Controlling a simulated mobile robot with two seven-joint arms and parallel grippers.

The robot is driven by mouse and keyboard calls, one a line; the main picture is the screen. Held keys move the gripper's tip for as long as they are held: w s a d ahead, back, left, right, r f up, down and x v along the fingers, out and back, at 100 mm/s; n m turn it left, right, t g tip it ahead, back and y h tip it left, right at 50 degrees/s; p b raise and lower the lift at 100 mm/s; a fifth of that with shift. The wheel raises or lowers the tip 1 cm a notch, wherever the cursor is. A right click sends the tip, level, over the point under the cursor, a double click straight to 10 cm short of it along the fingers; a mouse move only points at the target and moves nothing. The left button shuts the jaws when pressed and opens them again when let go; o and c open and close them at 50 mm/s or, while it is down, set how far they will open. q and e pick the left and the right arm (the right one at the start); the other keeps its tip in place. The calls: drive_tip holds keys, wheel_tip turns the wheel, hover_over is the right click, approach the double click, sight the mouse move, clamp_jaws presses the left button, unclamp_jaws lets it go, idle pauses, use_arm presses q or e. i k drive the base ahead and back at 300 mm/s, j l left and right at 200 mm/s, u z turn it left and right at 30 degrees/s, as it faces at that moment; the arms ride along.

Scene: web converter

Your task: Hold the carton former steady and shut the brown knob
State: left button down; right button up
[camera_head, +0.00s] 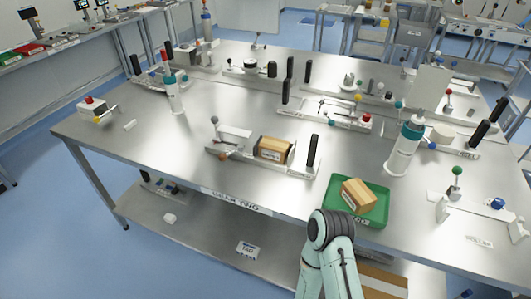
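The likely carton former is a low white fixture (290,169) near the front middle of the table, with a cardboard carton (273,149) on it. An upright black handle (313,152) stands at its right end and a grey ball-topped lever (215,122) at its left end. A small orange-brown knob (224,157) sits low at its front left; its setting is too small to tell. One of my arms rises from the bottom, right of centre, with only links and a rounded joint showing. Neither gripper shows, and nothing of mine visibly touches the fixture.
A green tray (375,215) holding another carton (358,195) lies to the right, just behind my arm. A teal-capped bottle (403,146) stands beyond it. More handled fixtures (325,109) fill the back.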

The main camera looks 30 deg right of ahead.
sight(222, 157)
drive_tip(key=z, duration=0.75)
drive_tip(key=i+j+z, duration=0.15)
drive_tip(key=z, duration=0.3)
drive_tip(key=i+j+z, duration=0.15)
drive_tip(key=j+z, duration=0.15)
drive_tip(key=z, duration=0.15)
